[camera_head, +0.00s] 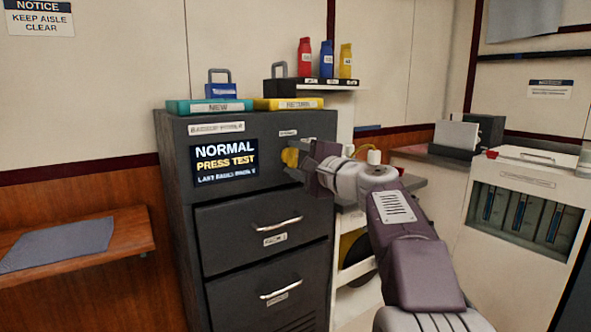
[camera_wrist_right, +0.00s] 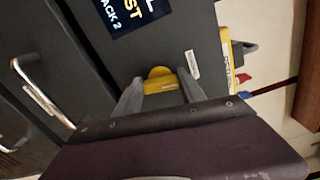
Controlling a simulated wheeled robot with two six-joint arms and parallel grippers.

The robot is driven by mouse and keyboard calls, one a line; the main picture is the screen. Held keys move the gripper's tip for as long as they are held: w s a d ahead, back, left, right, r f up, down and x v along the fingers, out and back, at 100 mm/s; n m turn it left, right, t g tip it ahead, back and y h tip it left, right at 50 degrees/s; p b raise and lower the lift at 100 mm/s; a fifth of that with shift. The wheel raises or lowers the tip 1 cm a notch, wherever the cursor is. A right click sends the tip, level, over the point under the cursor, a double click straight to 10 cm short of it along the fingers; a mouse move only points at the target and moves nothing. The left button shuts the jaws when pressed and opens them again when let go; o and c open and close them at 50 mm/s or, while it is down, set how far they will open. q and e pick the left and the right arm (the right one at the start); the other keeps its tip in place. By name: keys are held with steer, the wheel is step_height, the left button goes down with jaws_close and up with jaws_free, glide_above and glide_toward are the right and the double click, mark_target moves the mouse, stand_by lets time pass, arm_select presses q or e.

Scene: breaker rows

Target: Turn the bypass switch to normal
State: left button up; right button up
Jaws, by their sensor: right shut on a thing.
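The bypass switch is a yellow knob (camera_head: 290,157) on the upper right front of a dark grey cabinet (camera_head: 180,200). My right gripper (camera_head: 302,160) is at the knob, shut on it, and hides part of it in the head view. The right wrist view shows the yellow knob (camera_wrist_right: 160,78) between the two grey fingers (camera_wrist_right: 160,92). A display (camera_head: 224,163) left of the knob reads "NORMAL" and "PRESS TEST". The knob's exact angle is hard to read. My left gripper is not in view.
Two drawers with handles (camera_head: 278,226) sit below the display. A teal binder (camera_head: 208,106), a yellow binder (camera_head: 288,103) and padlocks lie on top. A wooden shelf (camera_head: 130,230) is at the left, a white cabinet (camera_head: 525,220) at the right.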

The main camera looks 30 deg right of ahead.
steer(key=shift+f+n+b, duration=0.15)
steer(key=shift+n+b, duration=0.45)
steer(key=shift+n, duration=0.3)
steer(key=o, duration=1.4)
steer(key=shift+c, duration=0.2)
steer(key=s, duration=0.9)
steer(key=shift+d, duration=0.35)
